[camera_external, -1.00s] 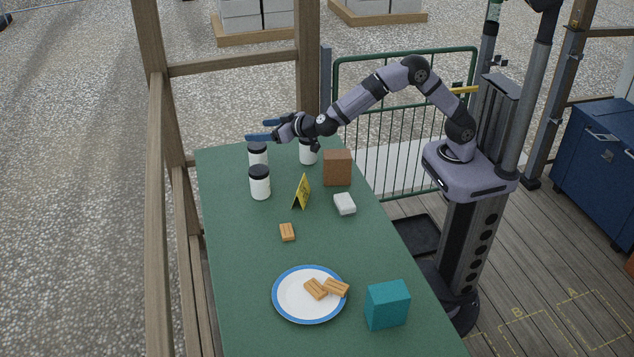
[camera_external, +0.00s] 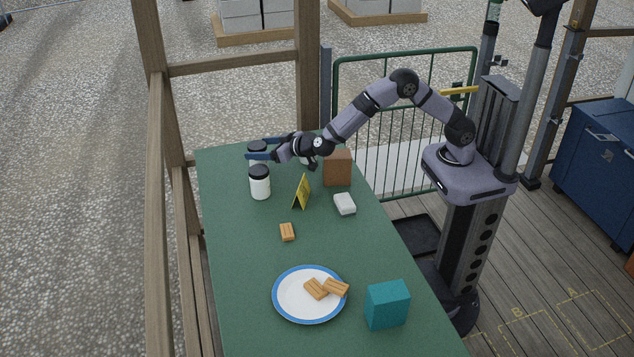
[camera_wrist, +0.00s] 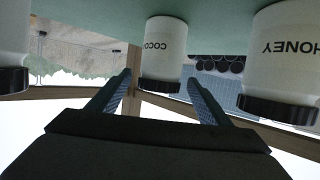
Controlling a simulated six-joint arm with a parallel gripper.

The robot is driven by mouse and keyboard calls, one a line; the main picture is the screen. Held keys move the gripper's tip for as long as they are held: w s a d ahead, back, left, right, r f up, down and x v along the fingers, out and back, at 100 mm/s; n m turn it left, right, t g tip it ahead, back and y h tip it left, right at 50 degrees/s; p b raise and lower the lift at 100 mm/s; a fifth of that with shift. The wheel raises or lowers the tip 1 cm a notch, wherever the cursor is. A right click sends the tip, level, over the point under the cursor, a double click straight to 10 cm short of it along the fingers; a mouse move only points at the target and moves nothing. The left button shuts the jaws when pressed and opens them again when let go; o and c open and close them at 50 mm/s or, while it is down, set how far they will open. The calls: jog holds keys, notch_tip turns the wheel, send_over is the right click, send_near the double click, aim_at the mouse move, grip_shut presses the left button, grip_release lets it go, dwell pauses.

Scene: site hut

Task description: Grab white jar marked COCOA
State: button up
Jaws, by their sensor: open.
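The white jar marked COCOA (camera_wrist: 163,48) shows upside down in the wrist view, with its dark lid toward the bottom of the picture. It stands between the lines of my two fingers, with a gap on each side. In the external view it appears to be the back-left jar (camera_external: 257,162), partly covered by my near finger. My gripper (camera_external: 258,149) is open and empty, level, pointing left at the height of the lid. It also shows in the wrist view (camera_wrist: 159,78). How far the fingers reach around the jar is hard to tell.
The jar marked HONEY (camera_wrist: 285,50) appears to be the nearer jar (camera_external: 260,186). Another white jar (camera_wrist: 14,40) is at the wrist view's left edge. A brown box (camera_external: 338,170), yellow sign (camera_external: 302,192) and white block (camera_external: 345,204) stand nearby. The green table (camera_external: 245,250) is clear at front left.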

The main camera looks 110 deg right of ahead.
jog(key=shift+x, duration=1)
jog(key=shift+r, duration=0.1)
jog(key=shift+c, duration=0.6)
jog(key=shift+r, duration=0.1)
jog(key=c, duration=1.3)
jog(key=shift+o, duration=0.2)
jog(key=shift+r, duration=0.1)
notch_tip(320, 180, up, 10)
jog(key=shift+f+p, duration=0.1)
jog(key=shift+p, duration=0.85)
